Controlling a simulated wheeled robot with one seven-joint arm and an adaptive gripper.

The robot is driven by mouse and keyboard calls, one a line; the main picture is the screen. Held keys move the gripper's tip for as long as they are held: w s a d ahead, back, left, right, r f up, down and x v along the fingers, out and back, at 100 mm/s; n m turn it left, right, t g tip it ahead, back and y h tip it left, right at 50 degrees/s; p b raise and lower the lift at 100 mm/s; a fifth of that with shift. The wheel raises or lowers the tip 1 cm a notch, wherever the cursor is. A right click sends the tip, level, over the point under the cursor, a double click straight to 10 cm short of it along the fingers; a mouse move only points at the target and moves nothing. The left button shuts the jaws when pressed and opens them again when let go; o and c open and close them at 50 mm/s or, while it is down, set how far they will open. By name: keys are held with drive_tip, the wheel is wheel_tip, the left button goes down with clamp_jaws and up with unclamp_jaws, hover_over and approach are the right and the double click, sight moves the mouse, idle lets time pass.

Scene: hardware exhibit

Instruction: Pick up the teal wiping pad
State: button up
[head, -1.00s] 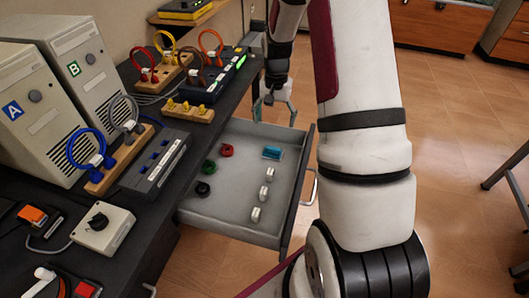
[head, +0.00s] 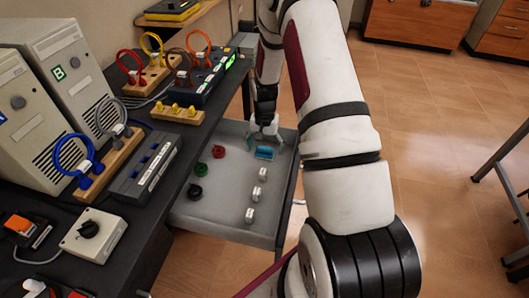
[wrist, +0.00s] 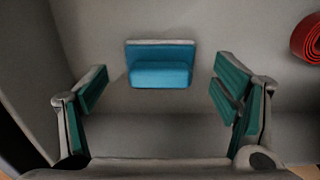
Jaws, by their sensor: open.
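The teal wiping pad (head: 265,153) lies in the open grey drawer (head: 225,215), near its far right corner. In the wrist view the pad (wrist: 160,75) looks like a blue-teal block with a pale backing edge, and it lies ahead of the fingertips, centred between them. My gripper (head: 264,133) is over the far end of the drawer, just beyond the pad in the head view. Its two green-lined fingers are spread wide in the wrist view (wrist: 160,88), with nothing between them. The gap between fingers and pad is hard to judge.
The drawer also holds a red coil (head: 219,151), a green one (head: 201,170), a black one (head: 195,192) and white pieces (head: 256,191) in a row. The drawer walls stand close around the pad. The dark bench (head: 130,235) is at the left.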

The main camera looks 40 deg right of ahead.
sight(265, 147)
drive_tip(key=shift+f, duration=0.3)
drive_tip(key=shift+c, duration=0.6)
drive_tip(key=c, duration=1.1)
wheel_tip(265, 147, up, 10)
